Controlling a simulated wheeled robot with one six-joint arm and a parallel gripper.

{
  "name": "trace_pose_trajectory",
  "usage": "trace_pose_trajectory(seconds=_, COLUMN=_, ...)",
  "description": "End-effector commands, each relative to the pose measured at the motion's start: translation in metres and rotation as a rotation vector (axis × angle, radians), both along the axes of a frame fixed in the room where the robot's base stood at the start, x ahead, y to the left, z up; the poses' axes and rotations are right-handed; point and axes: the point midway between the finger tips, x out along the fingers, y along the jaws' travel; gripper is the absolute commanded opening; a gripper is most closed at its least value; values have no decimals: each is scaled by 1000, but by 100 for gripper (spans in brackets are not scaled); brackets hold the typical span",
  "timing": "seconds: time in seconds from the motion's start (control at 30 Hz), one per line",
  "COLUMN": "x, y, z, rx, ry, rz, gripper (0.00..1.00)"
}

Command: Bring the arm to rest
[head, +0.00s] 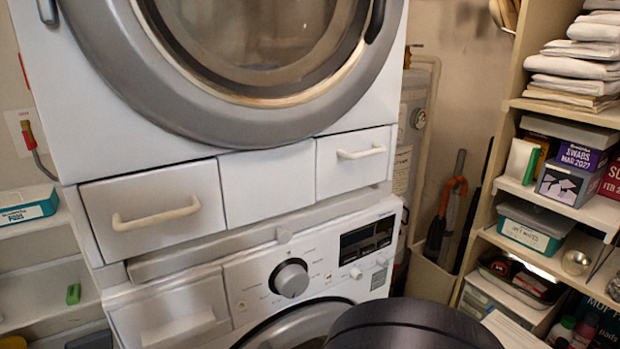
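A dark rounded part at the bottom edge of the head view seems to be part of my own arm. My gripper does not show in this view, so its fingers and anything they hold are out of sight.
A stacked dryer (130,95) and washer (330,255) fill the middle, close ahead. At the right stands a wooden shelf unit (497,180) with folded towels (575,65) and boxes. A bin (430,275) with tools stands between them. White shelves (40,285) are at the left.

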Motion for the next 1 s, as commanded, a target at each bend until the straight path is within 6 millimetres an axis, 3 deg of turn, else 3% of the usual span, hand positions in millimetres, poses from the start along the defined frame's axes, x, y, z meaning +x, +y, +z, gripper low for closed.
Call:
trace_pose_trajectory(seconds=0.23, x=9, y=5, z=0, rx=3, ry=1, rz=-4, gripper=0)
trace_pose_trajectory(seconds=0.5, x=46, y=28, z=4, rx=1, ry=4, rz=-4, gripper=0)
trace_pose_trajectory(seconds=0.57, x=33, y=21, z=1, rx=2, ry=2, rz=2, gripper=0)
trace_pose_trajectory(seconds=0.67, x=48, y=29, z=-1, rx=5, ry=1, rz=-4, gripper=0)
trace_pose_trajectory(seconds=0.93, x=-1, y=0, z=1, rx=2, ry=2, rz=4, gripper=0)
trace_pose_trajectory(seconds=1.0, x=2, y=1, z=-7, rx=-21, ry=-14, rz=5, gripper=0)
